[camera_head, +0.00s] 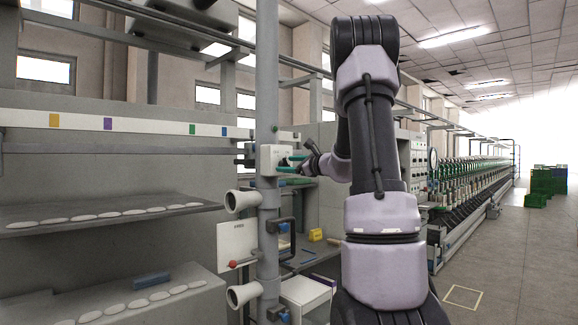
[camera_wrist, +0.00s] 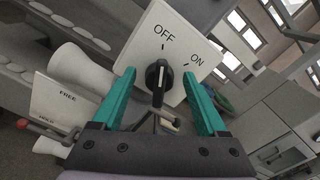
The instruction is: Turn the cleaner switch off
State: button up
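The cleaner switch is a black rotary knob (camera_wrist: 158,80) on a pale plate (camera_wrist: 143,42) marked OFF and ON. Its white line points roughly up in the wrist view, close to the OFF mark; ON lies to the right. In the head view the pale switch box (camera_head: 268,160) sits on the grey post. My gripper (camera_wrist: 158,76) is open, its teal fingers left and right of the knob with a gap on each side. In the head view my gripper (camera_head: 292,163) is at the box's right side; the knob itself cannot be made out there.
The grey vertical post (camera_head: 267,90) carries the box, two white funnels (camera_head: 243,201) and a white FREE/HOLD plate (camera_wrist: 60,110) with a red-knobbed lever (camera_head: 233,263). Shelves with pale discs (camera_head: 110,214) stand at left. A long machine row and open aisle (camera_head: 510,260) lie right.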

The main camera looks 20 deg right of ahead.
jog(key=shift+s, duration=0.1)
jog(key=v, duration=1)
jog(key=shift+s, duration=0.3)
jog(key=shift+d, duration=0.15)
jog(key=s+a+f+n+g+y, duration=0.15)
jog(key=s+a+n+g, duration=0.3)
jog(key=a, duration=0.45)
jog(key=s+a+f+n+g+y, duration=0.1)
jog(key=s+a+n+g+y, duration=0.15)
jog(key=s+a+n, duration=0.45)
jog(key=s+a+f+n+g+h, duration=0.1)
jog(key=s+a+f+n+h, duration=0.1)
jog(key=s+n+h, duration=0.2)
jog(key=s+a+f+n+g+h, duration=0.2)
jog(key=s+n, duration=0.4)
jog(key=s, duration=0.4)
jog(key=shift+a+f+h, duration=0.4)
jog(key=shift+a+h, duration=0.4)
jog(key=shift+h, duration=0.2)
